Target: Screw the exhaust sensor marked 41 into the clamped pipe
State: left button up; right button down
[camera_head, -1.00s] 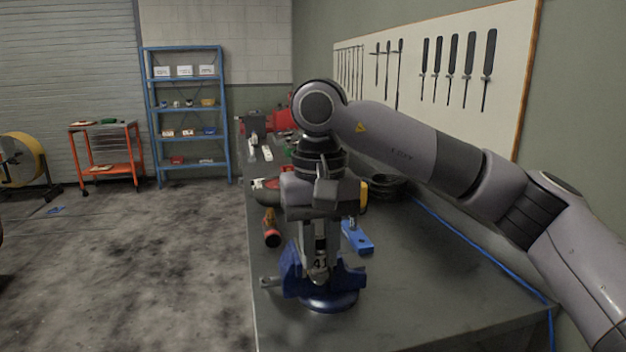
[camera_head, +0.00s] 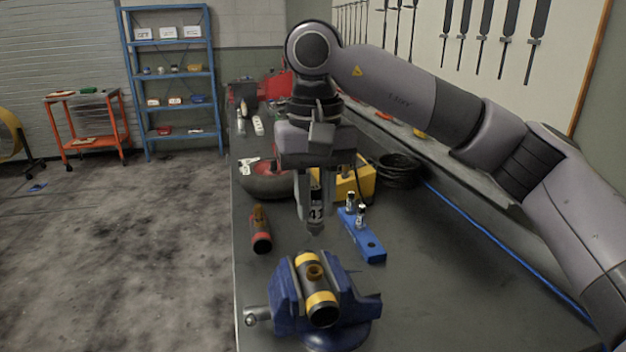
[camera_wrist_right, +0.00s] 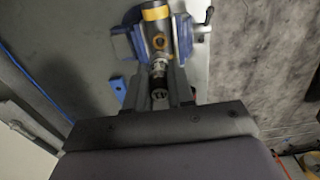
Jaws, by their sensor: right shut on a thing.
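The pipe (camera_head: 308,260) is dark with yellow bands and lies clamped in a blue vise (camera_head: 285,300). A brass-coloured threaded opening (camera_head: 315,271) faces up on its top. My right gripper (camera_head: 315,212) points down, shut on the sensor marked 41 (camera_head: 316,214). The sensor hangs upright, tip down, above and beyond the opening, apart from it in the head view. In the right wrist view the sensor (camera_wrist_right: 159,72) sits between the fingers, lined up towards the pipe (camera_wrist_right: 156,14); the gap is hard to judge there. My left gripper is out of view.
A blue rack (camera_head: 372,248) with two more sensors stands right of the gripper. A yellow box (camera_head: 358,182) and a coiled black cable (camera_head: 398,168) are behind. The bench right of the vise is clear.

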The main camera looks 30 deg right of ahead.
aim_at(315, 234)
jog(key=shift+w+d, duration=0.1)
jog(key=shift+w, duration=0.2)
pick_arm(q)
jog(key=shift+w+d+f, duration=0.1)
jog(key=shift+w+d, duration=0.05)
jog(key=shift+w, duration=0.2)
pick_arm(e)
jog(key=shift+s+f+b, duration=0.1)
jog(key=shift+f+b, duration=0.5)
jog(key=shift+f, duration=0.15)
notch_tip(315, 234, down, 5)
jog(key=b, duration=0.4)
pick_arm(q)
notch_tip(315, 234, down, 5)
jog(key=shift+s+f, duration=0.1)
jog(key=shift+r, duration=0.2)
pick_arm(e)
jog(key=shift+r, duration=0.1)
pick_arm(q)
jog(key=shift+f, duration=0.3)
pick_arm(e)
jog(key=shift+f, duration=0.8)
dwell(0.4)
